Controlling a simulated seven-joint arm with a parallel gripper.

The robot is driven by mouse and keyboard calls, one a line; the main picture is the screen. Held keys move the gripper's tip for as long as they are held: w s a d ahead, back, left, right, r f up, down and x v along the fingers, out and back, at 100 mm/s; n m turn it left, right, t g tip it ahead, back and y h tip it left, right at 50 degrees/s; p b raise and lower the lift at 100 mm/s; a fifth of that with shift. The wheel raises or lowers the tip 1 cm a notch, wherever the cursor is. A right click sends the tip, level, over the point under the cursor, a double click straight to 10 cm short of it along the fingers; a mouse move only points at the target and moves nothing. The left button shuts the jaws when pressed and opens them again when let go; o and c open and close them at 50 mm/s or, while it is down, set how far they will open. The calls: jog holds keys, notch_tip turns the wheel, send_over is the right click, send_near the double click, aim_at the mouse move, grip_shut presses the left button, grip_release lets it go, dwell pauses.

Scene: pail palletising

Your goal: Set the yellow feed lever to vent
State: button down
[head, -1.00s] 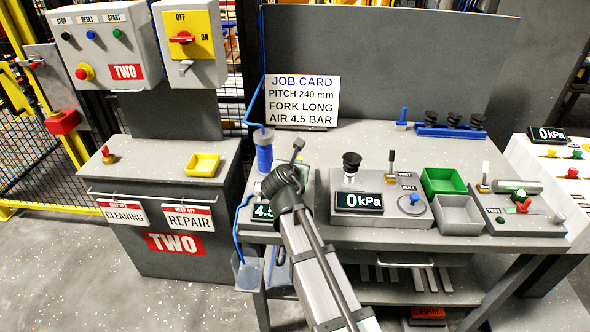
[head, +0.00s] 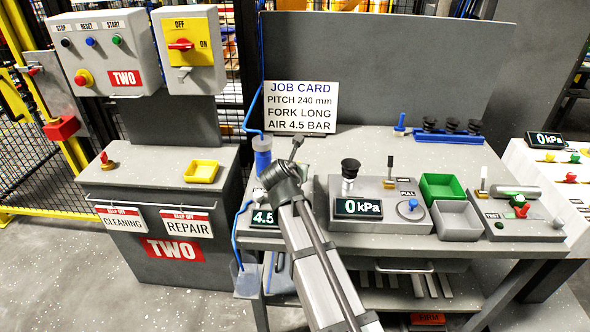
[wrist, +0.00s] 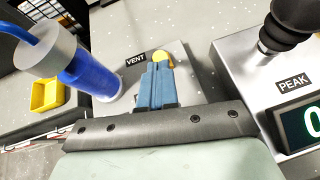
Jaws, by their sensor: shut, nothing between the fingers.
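In the wrist view the yellow feed lever (wrist: 164,59) shows only as a small yellow end just past my fingertips. The rest of it is hidden by the fingers. My gripper (wrist: 157,68) has its blue fingers together and empty, right at the lever; I cannot tell whether they touch it. The VENT label (wrist: 136,59) lies on the grey unit just left of the yellow end. In the head view my arm covers most of this unit, and I cannot make out the lever there.
A blue regulator cylinder (head: 262,156) stands close to the left of my gripper and also shows in the wrist view (wrist: 88,75). A gauge unit with a black suction cup (head: 350,166) and a 0 kPa display stands right. A yellow tray (head: 201,171) sits farther left.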

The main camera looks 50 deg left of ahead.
jog(key=shift+g+h, duration=0.6)
jog(key=w+a+r, duration=0.2)
jog(key=shift+w+a+r, duration=0.2)
jog(key=shift+w+a, duration=0.2)
jog(key=w+a, duration=0.5)
jog(key=shift+w+a, duration=0.15)
jog(key=shift+w, duration=0.1)
jog(key=shift+r, duration=0.1)
jog(key=s+r, duration=0.3)
jog(key=r, duration=0.9)
jog(key=shift+s+d+r, duration=0.3)
jog(key=shift+s, duration=0.05)
